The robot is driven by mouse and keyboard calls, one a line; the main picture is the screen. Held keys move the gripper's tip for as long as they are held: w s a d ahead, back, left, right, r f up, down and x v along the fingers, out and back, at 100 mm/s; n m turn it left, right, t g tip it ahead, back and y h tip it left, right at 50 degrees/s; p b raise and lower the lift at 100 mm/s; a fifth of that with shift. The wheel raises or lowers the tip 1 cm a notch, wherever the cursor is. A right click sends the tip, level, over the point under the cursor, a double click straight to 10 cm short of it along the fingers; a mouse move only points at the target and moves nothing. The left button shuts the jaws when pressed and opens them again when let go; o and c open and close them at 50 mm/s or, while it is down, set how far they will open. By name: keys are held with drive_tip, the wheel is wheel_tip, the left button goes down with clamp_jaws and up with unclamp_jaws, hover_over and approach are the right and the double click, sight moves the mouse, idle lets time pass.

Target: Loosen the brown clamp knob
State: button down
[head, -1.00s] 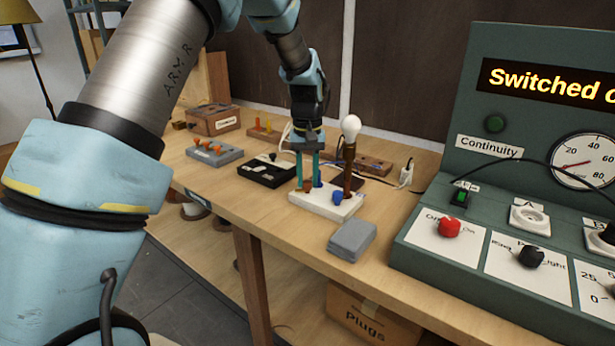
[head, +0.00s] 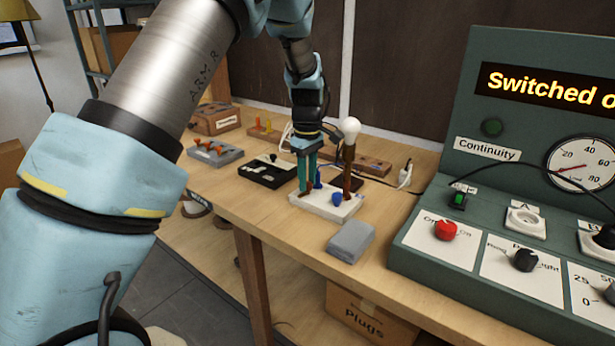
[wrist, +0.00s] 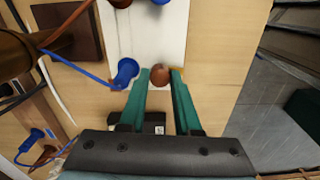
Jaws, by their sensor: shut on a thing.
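The brown clamp knob (wrist: 160,75) is a small rounded knob near the end of the white terminal block (wrist: 158,40). My gripper (wrist: 160,76) is pointed down over it, its green fingers closed on either side of the knob. In the head view my gripper (head: 307,178) stands upright at the left part of the white block (head: 327,206), and the knob is mostly hidden by the fingers. A blue knob (wrist: 125,72) sits right beside the left finger in the wrist view, with a blue wire running to it.
A lamp bulb (head: 351,127) on a brown holder stands close to the right of my gripper. A second blue knob (head: 337,198) is on the block's near side. A grey block (head: 350,241) lies in front, the test panel (head: 440,265) to the right, a black tray (head: 268,170) to the left.

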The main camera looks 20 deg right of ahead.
drive_tip(key=shift+n, duration=0.6)
drive_tip(key=c, duration=0.9)
unclamp_jaws()
wheel_tip(320, 180, up, 11)
drive_tip(key=b, duration=0.2)
drive_tip(key=shift+f, duration=0.1)
